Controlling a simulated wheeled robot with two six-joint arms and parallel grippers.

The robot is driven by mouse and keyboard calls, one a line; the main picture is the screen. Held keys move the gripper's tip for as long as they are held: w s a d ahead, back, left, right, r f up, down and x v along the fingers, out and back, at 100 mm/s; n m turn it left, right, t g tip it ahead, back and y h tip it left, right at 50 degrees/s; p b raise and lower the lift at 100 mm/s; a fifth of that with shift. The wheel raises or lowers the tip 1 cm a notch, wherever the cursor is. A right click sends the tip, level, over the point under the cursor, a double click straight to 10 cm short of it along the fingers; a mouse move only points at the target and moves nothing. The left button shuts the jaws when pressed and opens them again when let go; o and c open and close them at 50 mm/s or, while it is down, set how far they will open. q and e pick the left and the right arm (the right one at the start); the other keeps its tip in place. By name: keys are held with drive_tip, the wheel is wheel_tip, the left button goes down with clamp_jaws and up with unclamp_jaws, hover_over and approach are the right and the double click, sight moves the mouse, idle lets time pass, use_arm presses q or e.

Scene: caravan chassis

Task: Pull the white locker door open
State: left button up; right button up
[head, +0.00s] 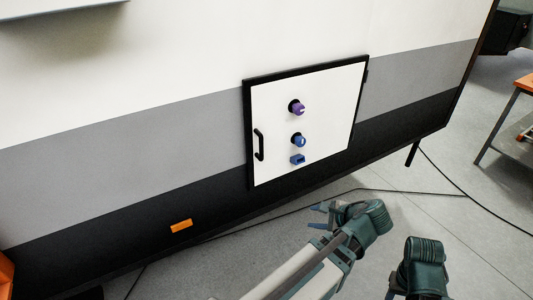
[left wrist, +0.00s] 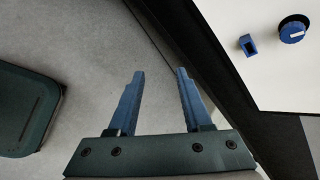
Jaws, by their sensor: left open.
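The white locker door (head: 325,115) is set in a black frame on the caravan side and looks shut. Its black bar handle (head: 259,145) stands near the door's left edge. My left gripper (head: 318,216) is below the door, low over the floor, apart from the handle. In the left wrist view its two blue fingers (left wrist: 158,75) are spread with nothing between them. Part of the white door (left wrist: 262,75) shows at the upper right there; the handle is not in that view. My right gripper (head: 392,292) is at the bottom edge, its fingers mostly hidden.
The door carries a purple knob (head: 297,107), a blue knob (head: 299,140) and a small blue block (head: 297,159). An orange marker (head: 181,226) is on the lower wall at left. Black cables (head: 440,192) cross the grey floor. A workbench (head: 515,115) stands at right.

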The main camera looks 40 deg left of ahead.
use_arm(q)
drive_tip(key=w+a+r+m+y+b, duration=0.2)
drive_tip(key=a+r+m+y, duration=0.2)
drive_tip(key=a, duration=0.3)
drive_tip(key=m+t+y+b, duration=0.1)
drive_tip(key=m+y+b, duration=0.1)
drive_tip(key=m+y, duration=0.3)
approach(262, 158)
drive_tip(key=d+r, duration=0.3)
drive_tip(key=r, duration=0.1)
drive_tip(key=a, duration=0.4)
drive_tip(key=w+a, duration=0.1)
drive_tip(key=a, duration=0.4)
drive_tip(key=w+a, duration=0.1)
drive_tip(key=a, duration=0.3)
drive_tip(key=shift+w+a, duration=0.1)
drive_tip(key=shift+a, duration=0.1)
use_arm(e)
wheel_tip(262, 158, down, 5)
drive_tip(key=shift+r, duration=0.1)
use_arm(q)
drive_tip(key=shift+c, duration=0.3)
clamp_jaws()
